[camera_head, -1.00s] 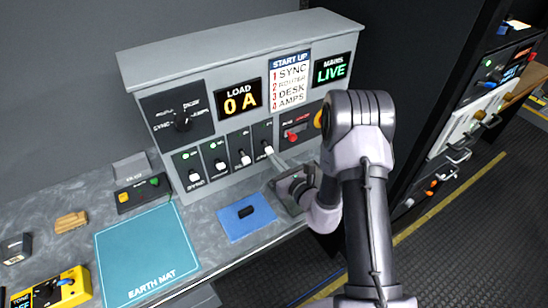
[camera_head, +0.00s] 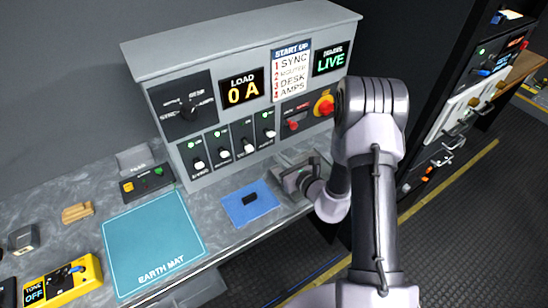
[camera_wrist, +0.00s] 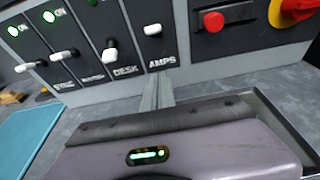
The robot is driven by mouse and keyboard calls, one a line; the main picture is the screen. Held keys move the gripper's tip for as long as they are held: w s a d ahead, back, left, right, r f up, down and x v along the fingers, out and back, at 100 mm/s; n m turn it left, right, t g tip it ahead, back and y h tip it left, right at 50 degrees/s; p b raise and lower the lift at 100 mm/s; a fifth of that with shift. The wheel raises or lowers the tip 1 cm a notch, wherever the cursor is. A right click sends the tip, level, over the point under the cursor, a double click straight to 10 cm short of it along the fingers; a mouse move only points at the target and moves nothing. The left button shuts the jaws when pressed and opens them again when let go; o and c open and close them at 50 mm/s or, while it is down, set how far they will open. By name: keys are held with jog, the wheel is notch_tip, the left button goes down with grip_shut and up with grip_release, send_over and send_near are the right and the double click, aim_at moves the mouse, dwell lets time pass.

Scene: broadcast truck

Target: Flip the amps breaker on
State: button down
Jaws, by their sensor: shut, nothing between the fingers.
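The amps breaker (camera_head: 270,133) is the rightmost of the row of white-lever breakers on the grey panel. Its lever looks raised, and a small green light shows above it in the head view. In the wrist view the amps lever (camera_wrist: 153,30) stands above its AMPS label. My gripper (camera_head: 280,165) is shut and empty, in front of the panel and below the amps breaker. In the wrist view its fingertips (camera_wrist: 160,82) lie just below the AMPS label, apart from the lever. The amps light is out of the wrist view.
The load display (camera_head: 242,91) reads 0 A and the mains display (camera_head: 330,60) reads LIVE. A red switch (camera_head: 293,125) and a red-yellow knob (camera_head: 324,106) sit right of the breakers. A blue mat (camera_head: 236,208) with a dark object lies on the counter.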

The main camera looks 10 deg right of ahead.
jog(key=s+d+r+p, duration=0.1)
jog(key=s+d+r, duration=0.1)
jog(key=s+r, duration=0.3)
jog(key=shift+s+d+r, duration=0.3)
jog(key=shift+s+r, duration=0.1)
